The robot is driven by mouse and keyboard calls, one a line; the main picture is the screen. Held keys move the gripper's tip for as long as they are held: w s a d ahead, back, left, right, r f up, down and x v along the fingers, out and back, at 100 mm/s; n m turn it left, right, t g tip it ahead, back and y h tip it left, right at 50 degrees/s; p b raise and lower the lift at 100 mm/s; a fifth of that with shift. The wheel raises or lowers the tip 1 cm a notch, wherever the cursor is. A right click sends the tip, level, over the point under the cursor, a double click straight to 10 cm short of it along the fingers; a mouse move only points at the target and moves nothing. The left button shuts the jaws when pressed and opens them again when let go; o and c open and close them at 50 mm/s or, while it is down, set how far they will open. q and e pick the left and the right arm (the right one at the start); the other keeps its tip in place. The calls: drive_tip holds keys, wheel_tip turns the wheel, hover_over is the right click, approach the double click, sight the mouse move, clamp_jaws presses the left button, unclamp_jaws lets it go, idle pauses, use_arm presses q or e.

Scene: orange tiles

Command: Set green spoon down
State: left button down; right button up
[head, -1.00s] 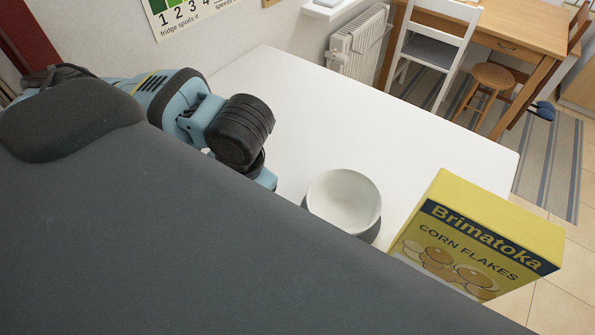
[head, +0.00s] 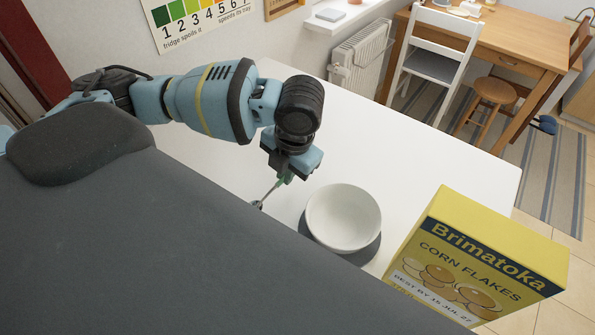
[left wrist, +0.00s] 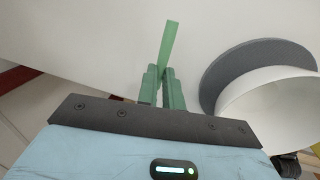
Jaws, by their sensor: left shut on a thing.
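My left gripper (head: 284,178) is over the white table, left of the white bowl (head: 343,216). It is shut on the green spoon (head: 264,197), whose metal end slants down to the left from the fingers. In the left wrist view my left gripper (left wrist: 163,88) has the spoon's green handle (left wrist: 169,42) between its fingers, with the handle sticking out beyond them. I cannot tell whether the spoon touches the table. The bowl also shows in the left wrist view (left wrist: 270,112), to the right of the fingers. My right gripper is not in view.
The bowl stands on a dark grey round mat or plate (left wrist: 238,66). A yellow corn flakes box (head: 470,260) stands to the right of the bowl. The white table (head: 400,150) is clear behind the bowl. A white chair (head: 432,65) and a wooden table are farther back.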

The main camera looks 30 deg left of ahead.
sight(295, 182)
use_arm(q)
drive_tip(key=shift+w+d+f, duration=0.1)
drive_tip(key=shift+w+d, duration=0.05)
drive_tip(key=shift+w, duration=0.65)
drive_tip(key=shift+w+d+f, duration=0.1)
drive_tip(key=shift+w, duration=0.7)
drive_tip(key=shift+w+f, duration=0.15)
drive_tip(key=shift+f, duration=1.55)
drive_tip(key=shift+f, duration=0.15)
drive_tip(key=c, duration=1.5)
unclamp_jaws()
drive_tip(key=shift+c, duration=0.2)
wheel_tip(295, 182, up, 12)
drive_tip(key=d, duration=0.2)
drive_tip(key=shift+d+p, duration=0.15)
drive_tip(key=shift+p, duration=0.15)
